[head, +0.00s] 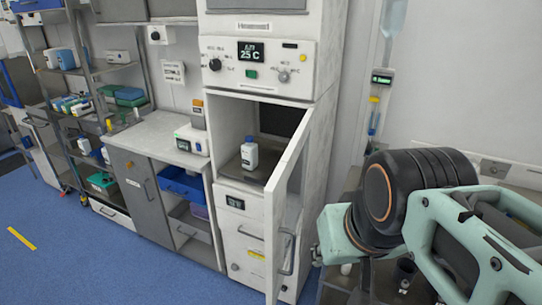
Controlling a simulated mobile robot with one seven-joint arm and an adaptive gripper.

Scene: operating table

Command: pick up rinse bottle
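My arm is at the right, well apart from the bottle, in front of the wall. I cannot make out gripper fingers; the end of my arm does not show clearly.
A counter (150,140) with a small white device (191,139) stands left of the cabinet. Shelves (80,75) with boxes stand further left. The blue floor (90,265) is clear at lower left. A dark surface lies beneath my arm.

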